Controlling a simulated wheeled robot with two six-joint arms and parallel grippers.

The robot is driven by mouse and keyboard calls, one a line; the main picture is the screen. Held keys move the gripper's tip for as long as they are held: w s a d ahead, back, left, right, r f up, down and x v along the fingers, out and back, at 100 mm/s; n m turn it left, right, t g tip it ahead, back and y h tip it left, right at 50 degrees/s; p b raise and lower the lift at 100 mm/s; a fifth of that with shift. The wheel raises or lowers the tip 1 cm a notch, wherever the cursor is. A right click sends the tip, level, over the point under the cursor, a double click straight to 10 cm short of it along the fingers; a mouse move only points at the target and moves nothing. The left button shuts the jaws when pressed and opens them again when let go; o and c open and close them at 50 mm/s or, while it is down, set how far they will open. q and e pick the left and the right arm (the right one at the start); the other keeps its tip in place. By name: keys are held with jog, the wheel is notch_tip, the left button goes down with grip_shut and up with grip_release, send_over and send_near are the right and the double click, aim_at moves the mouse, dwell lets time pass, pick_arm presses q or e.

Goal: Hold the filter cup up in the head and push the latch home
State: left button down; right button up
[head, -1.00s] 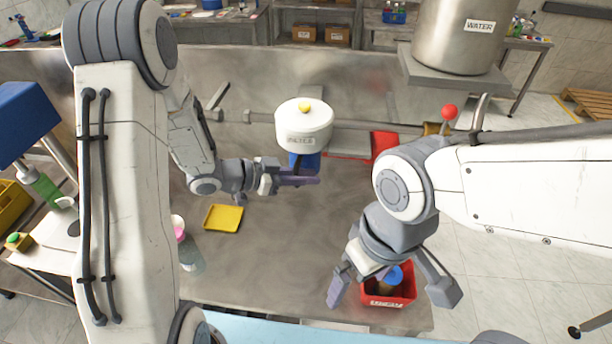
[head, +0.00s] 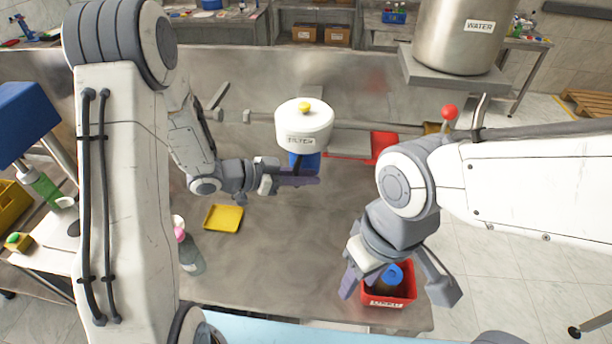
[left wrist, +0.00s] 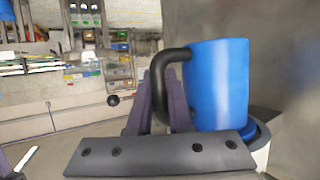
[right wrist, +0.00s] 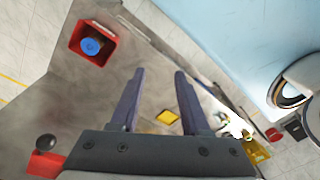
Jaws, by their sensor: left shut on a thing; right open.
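The filter cup is blue with a black handle. In the head view the cup (head: 304,161) is upright under the white head (head: 304,128) with a yellow knob on top. My left gripper (head: 308,180) is shut on the cup's handle; the left wrist view shows the handle (left wrist: 158,85) at the fingers and the cup (left wrist: 218,85) beside them. The cup's rim meets the white head there; I cannot tell how fully it is seated. My right gripper (head: 400,284) is open and empty near the front right table edge. I cannot clearly identify the latch.
A red bin (head: 389,301) holding a blue-topped brown thing is by my right gripper. A yellow tray (head: 223,218) and a pink-capped bottle (head: 190,254) stand left on the table. A red-knobbed lever (head: 449,112) rises behind my right arm. The table middle is clear.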

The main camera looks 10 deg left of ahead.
jog(key=shift+w+d+r+m, duration=0.15)
jog(key=shift+w+m, duration=0.3)
jog(key=shift+m, duration=0.25)
jog(key=c, duration=0.5)
jog(key=w+d+r+m+y, duration=0.1)
jog(key=w+m, duration=0.1)
jog(key=m, duration=0.1)
jog(key=w+d+r+m+y, duration=0.1)
jog(key=w+d+m, duration=0.1)
jog(key=w+m, duration=0.1)
jog(key=w+d+r+m+t+y, duration=0.1)
jog(key=w+m, duration=0.2)
jog(key=m, duration=0.2)
jog(key=shift+w+d, duration=0.15)
jog(key=shift+d, duration=0.05)
grip_shut()
jog(key=w+d+r+m+t, duration=0.45)
jog(key=w+d+m, duration=0.35)
jog(key=d+m, duration=0.3)
jog(key=x, duration=0.9)
jog(key=shift+w+a+y, duration=0.15)
jog(key=shift+a+y, duration=0.15)
jog(key=shift+a, duration=0.05)
jog(key=shift+f, duration=0.1)
